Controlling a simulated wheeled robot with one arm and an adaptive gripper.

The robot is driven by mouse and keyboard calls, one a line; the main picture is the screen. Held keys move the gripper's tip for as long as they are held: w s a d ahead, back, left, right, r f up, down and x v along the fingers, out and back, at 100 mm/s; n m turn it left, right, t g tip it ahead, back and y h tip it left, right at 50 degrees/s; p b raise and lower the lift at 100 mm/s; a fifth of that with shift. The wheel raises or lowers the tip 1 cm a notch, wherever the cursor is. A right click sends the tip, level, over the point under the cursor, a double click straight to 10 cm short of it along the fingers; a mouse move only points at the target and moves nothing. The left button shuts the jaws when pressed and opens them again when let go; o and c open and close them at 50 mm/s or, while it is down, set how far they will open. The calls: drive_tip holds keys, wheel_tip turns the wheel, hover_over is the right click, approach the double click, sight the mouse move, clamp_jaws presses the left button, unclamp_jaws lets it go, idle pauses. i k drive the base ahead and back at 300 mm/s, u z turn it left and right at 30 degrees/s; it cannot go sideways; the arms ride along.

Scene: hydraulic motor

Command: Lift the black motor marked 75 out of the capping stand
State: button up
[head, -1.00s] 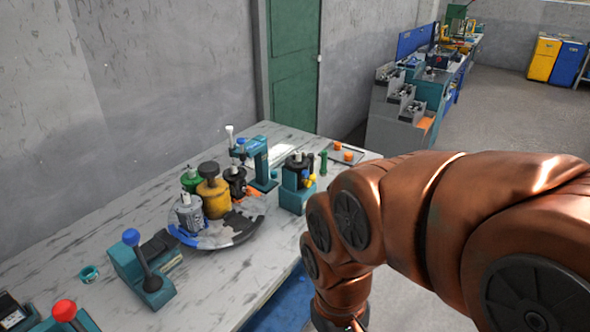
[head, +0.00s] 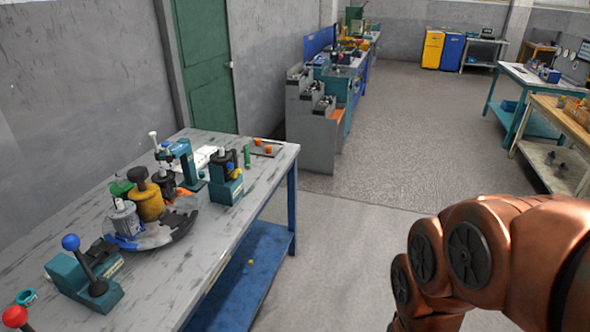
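A black motor (head: 222,163) with a light-coloured top sits upright in a small teal stand (head: 226,190), which I take to be the capping stand, near the right edge of the marble-topped workbench. The number on the motor is too small to read. A second dark motor (head: 167,183) stands on the round turntable to the left, beside a teal press. My gripper is out of the frame. Only my copper-coloured arm shows at the lower right, well away from the stand.
The round turntable (head: 172,235) also carries yellow (head: 149,204), grey (head: 124,217) and green motors. A teal lever press (head: 84,283) stands at the front left. A small tray (head: 264,149) with orange parts lies behind the stand. Open floor (head: 350,235) lies right of the bench.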

sight(220, 157)
drive_tip(key=z, duration=0.25)
drive_tip(key=k, duration=0.4)
drive_tip(key=z, duration=0.1)
drive_tip(key=i, duration=1.5)
drive_tip(key=u, duration=1.65)
drive_tip(key=i, duration=0.8)
drive_tip(key=u, duration=0.95)
